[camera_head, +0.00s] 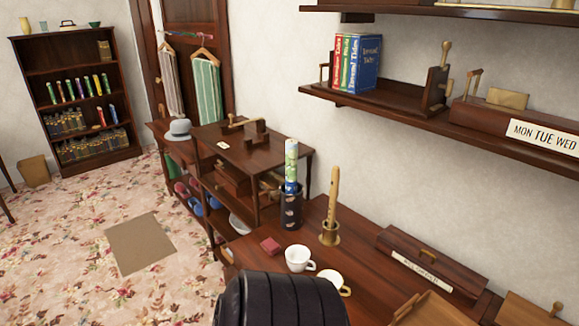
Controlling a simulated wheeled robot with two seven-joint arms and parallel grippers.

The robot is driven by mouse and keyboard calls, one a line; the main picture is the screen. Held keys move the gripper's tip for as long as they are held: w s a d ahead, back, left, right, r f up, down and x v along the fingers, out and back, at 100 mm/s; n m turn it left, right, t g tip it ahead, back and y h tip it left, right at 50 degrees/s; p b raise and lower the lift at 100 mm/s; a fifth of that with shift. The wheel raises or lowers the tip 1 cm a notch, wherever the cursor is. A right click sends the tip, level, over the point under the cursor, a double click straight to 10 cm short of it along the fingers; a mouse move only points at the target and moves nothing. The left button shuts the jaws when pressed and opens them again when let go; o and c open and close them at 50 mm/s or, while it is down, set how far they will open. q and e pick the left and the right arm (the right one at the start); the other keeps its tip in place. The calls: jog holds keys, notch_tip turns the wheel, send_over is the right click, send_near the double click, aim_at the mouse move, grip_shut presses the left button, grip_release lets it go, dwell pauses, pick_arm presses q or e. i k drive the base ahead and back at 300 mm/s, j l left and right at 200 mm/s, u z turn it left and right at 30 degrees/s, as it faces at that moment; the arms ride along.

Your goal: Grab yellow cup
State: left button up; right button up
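A cup (333,279) with a white inside and a yellowish handle stands on the dark wooden desk (345,250). Its near left side is hidden behind a black ribbed shape at the bottom of the view. A white cup (298,258) stands just behind it to the left, its handle pointing right. Neither of my grippers is in view.
A long wooden box (430,262) lies to the right. The black ribbed shape (280,300) blocks the near side; I cannot tell what it is.

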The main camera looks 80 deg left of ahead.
aim_at(337, 277)
jog(key=u, duration=2.25)
